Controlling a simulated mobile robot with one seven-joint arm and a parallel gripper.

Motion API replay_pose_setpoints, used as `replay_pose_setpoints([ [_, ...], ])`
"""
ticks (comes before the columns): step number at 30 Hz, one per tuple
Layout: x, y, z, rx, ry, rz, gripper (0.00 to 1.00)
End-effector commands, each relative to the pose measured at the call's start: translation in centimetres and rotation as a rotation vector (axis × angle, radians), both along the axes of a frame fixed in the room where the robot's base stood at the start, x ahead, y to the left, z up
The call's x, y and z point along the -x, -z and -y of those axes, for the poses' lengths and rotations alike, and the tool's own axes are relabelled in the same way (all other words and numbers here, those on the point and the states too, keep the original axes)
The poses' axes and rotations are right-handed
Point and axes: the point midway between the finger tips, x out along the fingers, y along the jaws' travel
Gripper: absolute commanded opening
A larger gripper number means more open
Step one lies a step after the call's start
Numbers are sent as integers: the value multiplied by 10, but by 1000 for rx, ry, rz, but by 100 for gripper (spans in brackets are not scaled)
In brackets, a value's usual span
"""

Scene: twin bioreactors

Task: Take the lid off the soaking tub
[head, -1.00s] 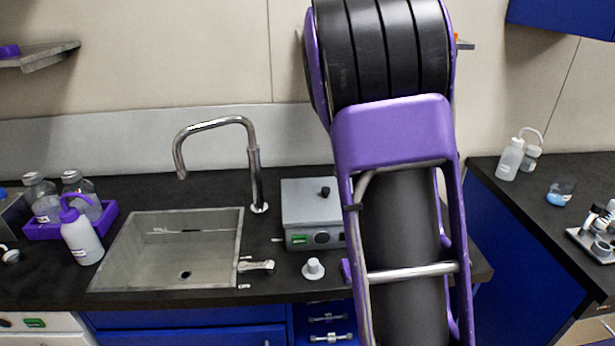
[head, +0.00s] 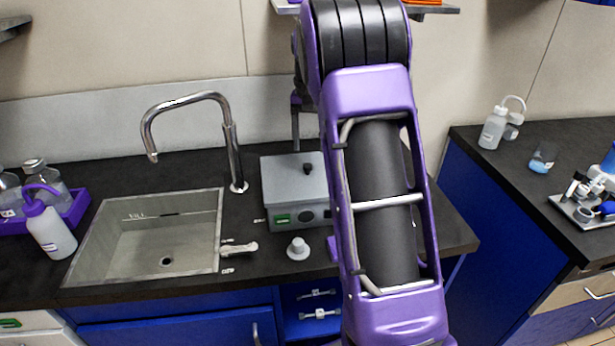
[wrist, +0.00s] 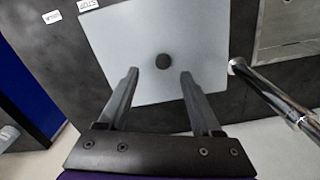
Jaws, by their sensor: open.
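The soaking tub (head: 290,211) is a grey box with green and black controls on its front, right of the sink. Its flat grey lid (head: 283,172) is on it, with a small black knob (head: 308,169) on top. My arm hides the tub's right side in the head view. In the wrist view the lid (wrist: 125,35) fills the middle, with the knob (wrist: 163,61) near its centre. My gripper (wrist: 160,73) is open and empty, its fingertips to either side of the knob and a little short of it in the picture. The height gap is unclear.
The sink (head: 112,268) and its tall faucet (head: 232,155) are left of the tub; the faucet is close by in the wrist view (wrist: 275,95). A white knob-like piece (head: 298,248) stands in front of the tub. A purple tray (head: 78,208) with bottles is far left.

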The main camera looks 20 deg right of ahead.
Motion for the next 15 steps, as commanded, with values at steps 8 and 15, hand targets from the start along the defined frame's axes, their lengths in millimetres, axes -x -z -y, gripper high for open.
replay_pose_setpoints([
  [8, -1, 22, -1, 0, 0, -2, 66],
  [15, -5, 57, -3, -1, 1, -3, 66],
])
